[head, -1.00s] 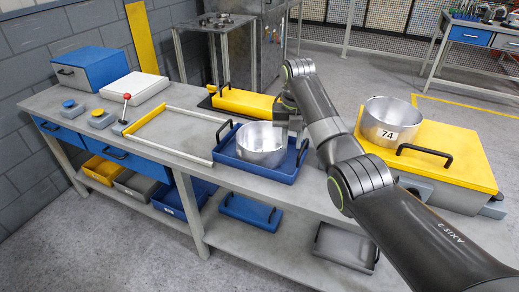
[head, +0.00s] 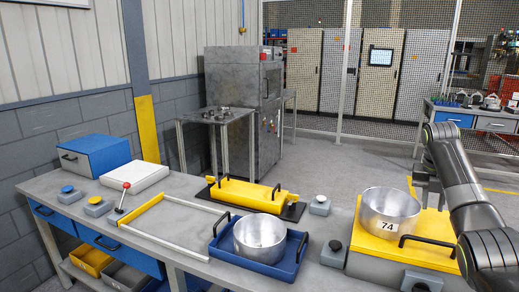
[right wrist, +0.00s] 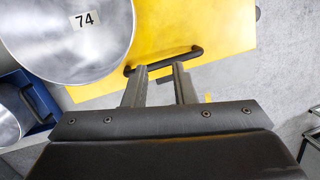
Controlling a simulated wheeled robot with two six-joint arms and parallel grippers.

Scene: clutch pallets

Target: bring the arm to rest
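My right gripper (head: 424,181) is at the right of the head view, in the air beside the silver pot marked 74 (head: 389,213). In the right wrist view its two fingers (right wrist: 158,80) stand apart with nothing between them. The black handle (right wrist: 163,60) of the yellow-topped box lies beyond the fingertips there; I see no grip on it. The pot stands on the yellow top (head: 420,254). Another silver pot (head: 259,238) sits in the blue tray (head: 274,270) on the bench. My left gripper is not in view.
A yellow bar with handles (head: 254,194) lies at the bench's back. A yellow-and-white frame (head: 171,228), a red-knobbed lever (head: 123,200) and a blue box (head: 92,155) stand to the left. A metal cabinet (head: 235,95) and mesh fence are behind.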

